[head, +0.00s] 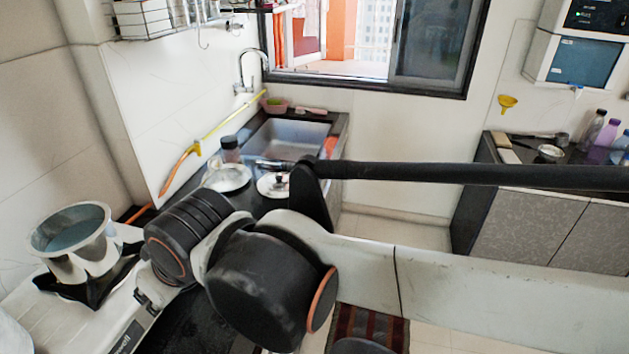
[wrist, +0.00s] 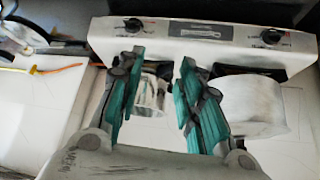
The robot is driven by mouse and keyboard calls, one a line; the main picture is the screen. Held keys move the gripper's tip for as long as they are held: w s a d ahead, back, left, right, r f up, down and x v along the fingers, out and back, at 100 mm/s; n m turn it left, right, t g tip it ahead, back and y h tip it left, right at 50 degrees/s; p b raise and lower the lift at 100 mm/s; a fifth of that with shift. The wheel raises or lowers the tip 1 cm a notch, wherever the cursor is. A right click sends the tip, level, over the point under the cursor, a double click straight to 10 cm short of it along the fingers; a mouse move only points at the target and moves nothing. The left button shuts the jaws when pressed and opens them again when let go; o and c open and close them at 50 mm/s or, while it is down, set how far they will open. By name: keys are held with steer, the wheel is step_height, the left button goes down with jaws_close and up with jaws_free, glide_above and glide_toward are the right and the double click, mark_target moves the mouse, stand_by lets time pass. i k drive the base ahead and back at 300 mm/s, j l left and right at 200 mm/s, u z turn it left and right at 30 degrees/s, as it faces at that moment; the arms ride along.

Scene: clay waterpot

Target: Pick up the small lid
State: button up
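A small round lid (head: 274,186) with a dark knob lies on the dark counter in front of the sink in the head view. My arm stands close in front of it and covers part of that area. I do not make out the lid for certain in the wrist view. My gripper (wrist: 160,64) shows there with two teal fingers spread apart. Nothing is held between them. It hangs over the stove area, away from the lid. My fingertips cannot be made out in the head view.
A steel pot (head: 72,238) stands on the white stove (wrist: 205,38) at the left. A white rounded vessel (wrist: 252,106) is right of my fingers. A plate-like dish (head: 227,177) and a dark-capped jar (head: 230,150) stand near the lid. The sink (head: 287,138) lies behind it.

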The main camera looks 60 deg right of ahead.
mark_target(275, 183)
steer(key=z, duration=1.6)
steer(key=i+l+u, duration=0.35)
steer(key=i+l, duration=0.15)
steer(key=i+l+u, duration=0.2)
steer(key=l, duration=0.25)
steer(key=i+l+u, duration=0.15)
steer(key=l, duration=0.25)
steer(key=i+l+u, duration=0.2)
steer(key=l, duration=0.2)
